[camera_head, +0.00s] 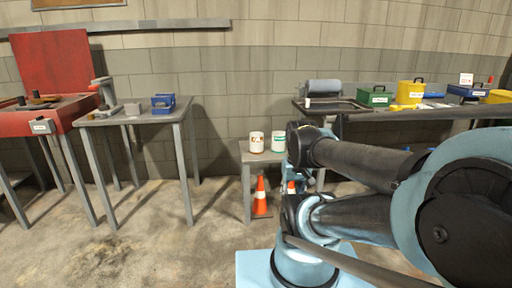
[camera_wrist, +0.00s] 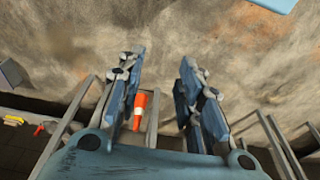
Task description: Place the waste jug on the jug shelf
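I cannot tell for certain which thing is the waste jug. A yellow container with a dark handle and a white label (camera_head: 410,93) stands on the right-hand table. Two white labelled containers, the left one (camera_head: 256,143) and the right one (camera_head: 278,142), stand on a low grey stand (camera_head: 247,158) against the wall. I cannot tell whether this stand is the jug shelf. In the wrist view my gripper (camera_wrist: 161,85) has its two fingers spread wide with nothing held between them; floor shows through the gap. In the head view my arm hides the gripper.
An orange cone (camera_head: 261,198) stands before the low stand; it also shows in the wrist view (camera_wrist: 139,110). The right table (camera_head: 455,113) holds a green box (camera_head: 376,96) and a blue box (camera_head: 467,91). The left table (camera_head: 130,117) holds a blue bin (camera_head: 163,104). Floor at left is clear.

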